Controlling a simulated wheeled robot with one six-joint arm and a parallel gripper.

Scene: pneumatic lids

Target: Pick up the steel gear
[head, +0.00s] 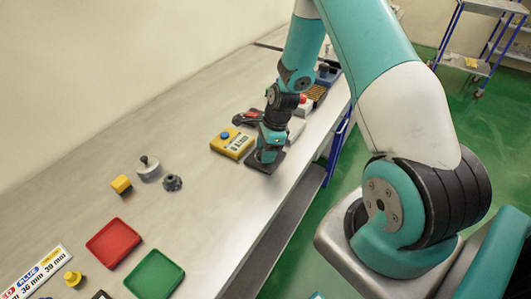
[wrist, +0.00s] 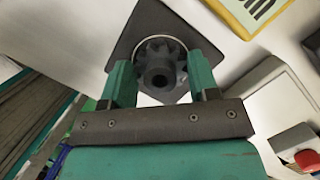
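A dark grey toothed gear (wrist: 161,66) sits over a dark square pad (wrist: 125,36) with a pale ring on it, in the wrist view. My gripper (wrist: 162,82) reaches down with one green finger on each side of this gear. The gaps between fingers and gear look very small, and I cannot tell whether they touch it. In the head view my gripper (head: 268,153) is low over the pad (head: 262,167) near the bench's front edge and hides the gear there. Another dark gear-like part (head: 172,183) lies farther left on the bench.
A grey box with a red button (wrist: 296,150) is close by in the wrist view. A red tray (head: 114,243), a green tray (head: 154,274) and yellow parts are at the left.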

